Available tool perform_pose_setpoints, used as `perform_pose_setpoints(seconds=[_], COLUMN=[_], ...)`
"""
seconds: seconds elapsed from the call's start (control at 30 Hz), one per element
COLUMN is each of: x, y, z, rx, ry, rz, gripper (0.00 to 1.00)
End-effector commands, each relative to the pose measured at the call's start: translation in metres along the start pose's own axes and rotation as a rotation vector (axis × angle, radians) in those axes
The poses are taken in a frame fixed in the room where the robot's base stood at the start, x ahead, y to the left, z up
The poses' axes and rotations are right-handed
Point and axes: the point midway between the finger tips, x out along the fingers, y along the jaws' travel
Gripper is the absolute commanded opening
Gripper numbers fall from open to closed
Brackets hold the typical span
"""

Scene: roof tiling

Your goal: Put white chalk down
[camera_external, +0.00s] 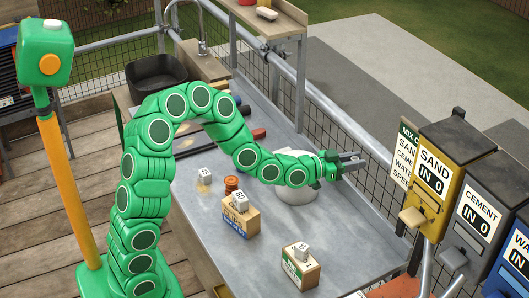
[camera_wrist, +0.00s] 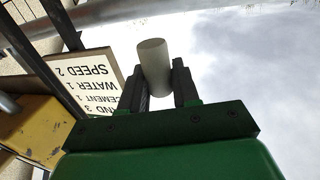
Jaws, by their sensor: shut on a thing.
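The white chalk (camera_wrist: 153,66) is a short, pale cylinder in the wrist view. My gripper (camera_wrist: 158,88) is shut on it, with one dark finger on each side, and its far end sticks out past the fingertips. In the external view my gripper (camera_external: 350,161) is over the right edge of the grey worktop (camera_external: 350,225), near the mesh railing. It points right and is held above the worktop. The chalk is too small to make out there.
A white pot (camera_external: 298,190) stands below my wrist, partly hidden. Small labelled boxes (camera_external: 240,218) (camera_external: 300,268) with grey blocks stand on the worktop. Sand (camera_external: 445,170) and cement (camera_external: 480,220) dispensers stand at the right. A mix sign (camera_wrist: 90,82) is close in the wrist view.

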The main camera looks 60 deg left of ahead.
Motion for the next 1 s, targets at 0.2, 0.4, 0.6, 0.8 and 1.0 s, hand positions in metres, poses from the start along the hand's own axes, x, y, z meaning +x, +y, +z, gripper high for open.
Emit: perform_pose_setpoints(seconds=[0.2,0.4,0.6,0.8,1.0], x=[0.011,0.014,0.014,0.013,0.013], y=[0.0,-0.004,-0.007,-0.009,-0.009], z=[0.047,0.084,0.108,0.118,0.118], rx=[-0.001,-0.001,0.001,0.002,0.003], ry=[-0.004,-0.002,0.002,0.001,0.002], rz=[-0.08,-0.157,-0.21,-0.231,-0.232], gripper=[0.02,0.02,0.02,0.02,0.02])
